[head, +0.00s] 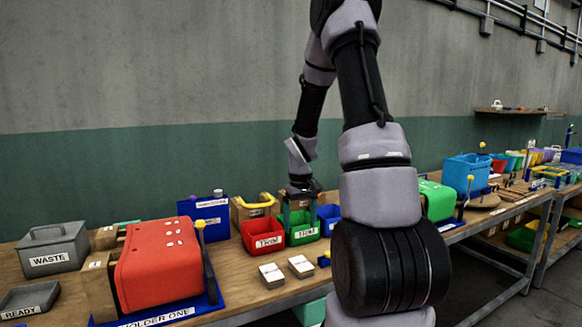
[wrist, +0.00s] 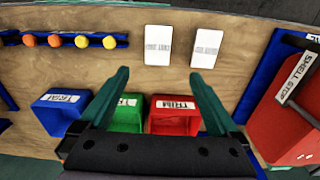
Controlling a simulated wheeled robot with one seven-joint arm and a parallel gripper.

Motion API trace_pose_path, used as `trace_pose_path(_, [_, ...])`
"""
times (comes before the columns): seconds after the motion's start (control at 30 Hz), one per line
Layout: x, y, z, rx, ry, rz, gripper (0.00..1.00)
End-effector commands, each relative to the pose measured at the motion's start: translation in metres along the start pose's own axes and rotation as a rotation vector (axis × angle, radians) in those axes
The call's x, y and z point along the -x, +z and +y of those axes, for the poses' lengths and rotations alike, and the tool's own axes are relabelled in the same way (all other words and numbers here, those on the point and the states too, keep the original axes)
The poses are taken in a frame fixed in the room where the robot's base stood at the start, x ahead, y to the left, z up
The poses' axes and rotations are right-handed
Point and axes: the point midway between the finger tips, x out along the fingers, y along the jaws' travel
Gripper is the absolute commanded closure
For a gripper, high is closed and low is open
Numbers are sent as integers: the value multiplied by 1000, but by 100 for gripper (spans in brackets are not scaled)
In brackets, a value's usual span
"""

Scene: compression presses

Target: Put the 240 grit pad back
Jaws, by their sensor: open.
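I cannot make out a pad marked 240 grit in either view. Two flat white-topped pieces, a left one (head: 271,275) and a right one (head: 301,266), lie on the bench; they also show in the wrist view (wrist: 158,45) (wrist: 206,48), their print too small to read. My gripper (head: 300,207) is above the small bins, pointing down. In the wrist view its teal fingers (wrist: 159,76) are spread wide with nothing between them. The green bin (wrist: 124,115) and the red TRIM bin (wrist: 173,118) lie below and between the fingers.
A blue bin (wrist: 60,112) is beside the green one. A blue rail with orange and yellow knobs (wrist: 81,41) lies nearby. A red press (head: 160,265) with a lever and a grey WASTE box (head: 52,247) stand at left. Bare wood surrounds the white-topped pieces.

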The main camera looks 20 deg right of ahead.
Motion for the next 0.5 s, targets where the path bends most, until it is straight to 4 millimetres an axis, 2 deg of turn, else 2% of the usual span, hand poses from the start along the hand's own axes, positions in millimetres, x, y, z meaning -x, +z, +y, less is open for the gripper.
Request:
trace_pose_path(0.1, [55, 5, -14, -43, 11, 76, 3])
trace_pose_path(0.27, [129, 27, -40, -126, -1, 186, 3])
trace_pose_path(0.4, [184, 57, -63, -193, -37, 283, 3])
trace_pose_path(0.5, [218, 83, -79, -239, -77, 350, 3])
